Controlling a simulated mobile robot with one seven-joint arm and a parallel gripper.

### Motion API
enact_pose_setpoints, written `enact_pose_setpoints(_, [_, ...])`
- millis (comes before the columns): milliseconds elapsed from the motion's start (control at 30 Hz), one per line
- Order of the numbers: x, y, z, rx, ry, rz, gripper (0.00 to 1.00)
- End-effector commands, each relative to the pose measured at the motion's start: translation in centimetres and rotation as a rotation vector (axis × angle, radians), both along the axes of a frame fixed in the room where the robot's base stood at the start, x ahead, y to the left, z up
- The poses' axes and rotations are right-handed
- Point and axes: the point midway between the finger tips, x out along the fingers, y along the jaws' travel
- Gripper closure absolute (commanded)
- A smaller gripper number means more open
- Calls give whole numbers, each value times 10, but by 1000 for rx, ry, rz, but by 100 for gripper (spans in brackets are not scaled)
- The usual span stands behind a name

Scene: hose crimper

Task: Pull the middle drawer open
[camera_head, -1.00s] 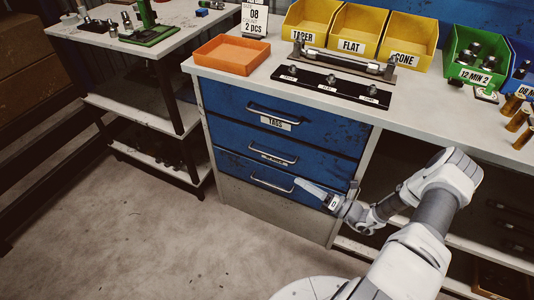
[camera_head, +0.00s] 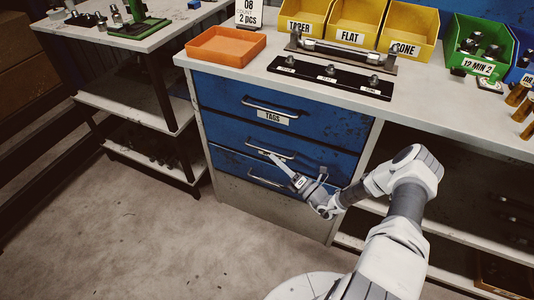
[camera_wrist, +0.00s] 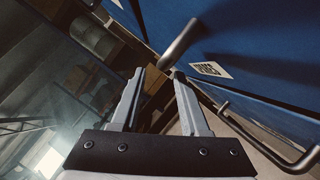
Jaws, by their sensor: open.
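The middle drawer (camera_head: 227,134) is the second of three blue drawers under the workbench and looks shut. Its silver bar handle (camera_head: 258,150) runs along its front, and in the wrist view that handle (camera_wrist: 182,42) lies at the fingertips with a white label (camera_wrist: 211,69) beside it. My gripper (camera_head: 272,156) is at the middle handle, pointing up and left. In the wrist view my gripper (camera_wrist: 158,74) has two fingers apart with nothing clamped. The handle's near end shows in line with the gap; whether it is between the fingers or just beyond is unclear.
The top drawer (camera_head: 225,92), labelled TAGS, is above; the bottom drawer handle (camera_wrist: 270,150) is close to my gripper. An orange tray (camera_head: 225,47) and a black fixture plate (camera_head: 330,79) sit on the bench. Floor in front of the drawers (camera_head: 150,240) is clear.

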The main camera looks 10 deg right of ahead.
Motion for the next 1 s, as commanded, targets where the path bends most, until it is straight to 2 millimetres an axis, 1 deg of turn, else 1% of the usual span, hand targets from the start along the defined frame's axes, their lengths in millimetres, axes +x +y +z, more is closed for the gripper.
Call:
enact_pose_setpoints(33, [9,7,1,-1,-3,2,55])
enact_pose_setpoints(100, [19,13,4,-3,-3,2,55])
enact_pose_setpoints(300, [38,26,9,-2,-1,0,55])
enact_pose_setpoints(433, [43,29,11,-1,-1,0,55])
enact_pose_setpoints(667, [43,30,12,-1,-1,0,55])
enact_pose_setpoints(700, [43,30,12,-1,-1,0,57])
enact_pose_setpoints(767, [43,30,12,-1,-1,0,68])
enact_pose_setpoints(800, [43,30,12,-1,-1,0,75])
enact_pose_setpoints(933, [43,29,12,-1,-1,0,98])
enact_pose_setpoints(1000, [43,29,12,-1,-1,0,100])
